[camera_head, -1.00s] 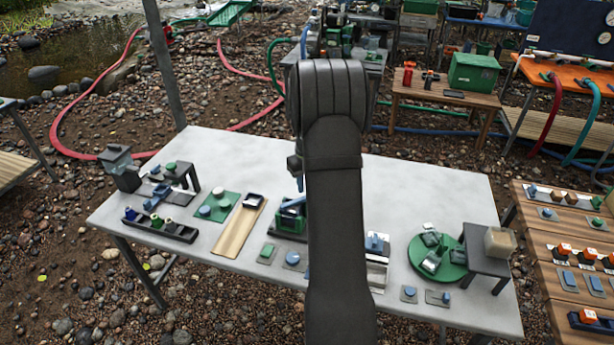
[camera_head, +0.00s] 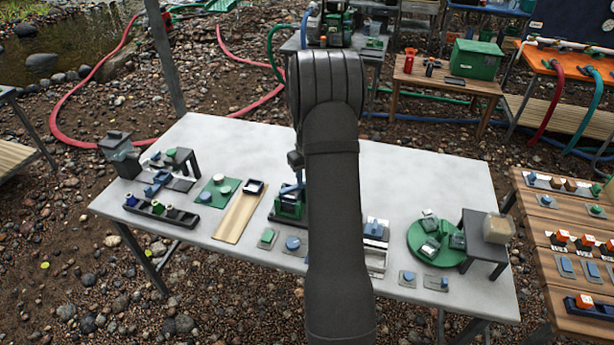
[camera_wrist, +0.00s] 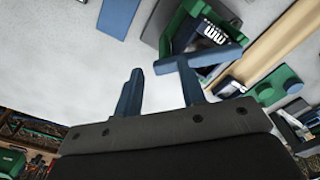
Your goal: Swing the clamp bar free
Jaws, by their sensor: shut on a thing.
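The clamp bar (camera_wrist: 203,60) is a blue bar in the wrist view. It lies slantwise in front of a green fixture with a dark blue block (camera_wrist: 208,32) in it. My gripper (camera_wrist: 160,72) has two blue fingers with a gap between them. The right finger overlaps the bar. In the head view the green fixture (camera_head: 289,207) stands near the middle of the pale table. My arm hides its right side, and the bar's exact angle there is too small to tell.
On the table (camera_head: 400,190), a wooden board (camera_head: 240,213) lies left of the fixture. A dark tray (camera_head: 160,214) stands further left. A round green turntable (camera_head: 418,252) and a dark stand (camera_head: 487,235) are at the right. The table's back strip is clear.

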